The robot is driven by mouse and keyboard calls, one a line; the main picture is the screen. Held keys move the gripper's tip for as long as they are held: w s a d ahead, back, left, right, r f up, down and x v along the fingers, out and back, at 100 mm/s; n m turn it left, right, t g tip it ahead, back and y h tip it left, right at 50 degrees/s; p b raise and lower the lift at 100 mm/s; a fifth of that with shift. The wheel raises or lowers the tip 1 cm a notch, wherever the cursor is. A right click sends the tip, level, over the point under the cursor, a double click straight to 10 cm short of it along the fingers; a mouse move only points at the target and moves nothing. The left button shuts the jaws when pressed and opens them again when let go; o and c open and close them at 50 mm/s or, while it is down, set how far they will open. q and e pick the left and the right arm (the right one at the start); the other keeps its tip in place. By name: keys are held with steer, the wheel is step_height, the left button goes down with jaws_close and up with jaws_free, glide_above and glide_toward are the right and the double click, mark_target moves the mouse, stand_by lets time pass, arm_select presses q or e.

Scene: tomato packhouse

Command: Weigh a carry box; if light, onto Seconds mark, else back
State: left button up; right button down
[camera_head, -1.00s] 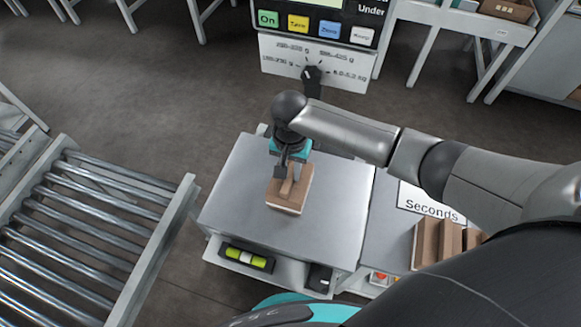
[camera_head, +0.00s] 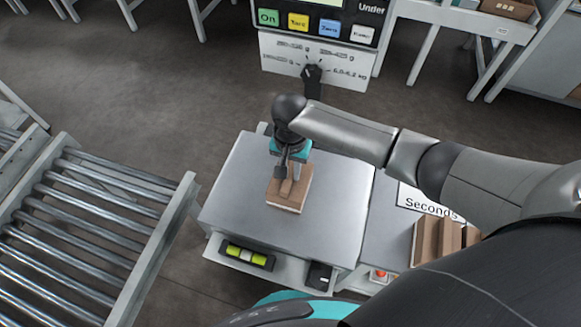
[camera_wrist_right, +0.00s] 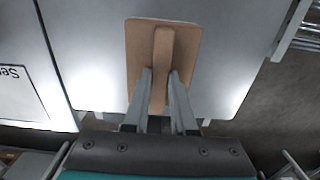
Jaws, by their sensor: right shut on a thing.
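A brown carry box (camera_head: 290,197) with a raised middle handle is at the middle of the scale's grey weighing plate (camera_head: 325,215). My right gripper (camera_head: 289,172) points down and is shut on the box's handle. The right wrist view shows the two fingers (camera_wrist_right: 160,85) on either side of the handle of the box (camera_wrist_right: 140,45). I cannot tell whether the box touches the plate. The scale's display panel (camera_head: 330,20) stands behind, its screen cut off at the top. The Seconds mark (camera_head: 428,203) is a white label right of the plate, partly behind my right arm. My left gripper is out of view.
A roller conveyor (camera_head: 90,220) stands at the left. More brown boxes (camera_head: 430,240) stand just in front of the Seconds mark, partly hidden by my arm. A spirit level (camera_head: 246,255) and a red button (camera_head: 380,275) are at the front edge. White tables stand at the back.

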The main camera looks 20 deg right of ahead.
steer(key=c, duration=0.7)
jaws_free()
steer(key=shift+c, duration=1.4)
step_height(320, 180, up, 7)
steer(key=p, duration=0.9)
steer(key=shift+r, duration=0.1)
steer(key=shift+s, duration=0.15)
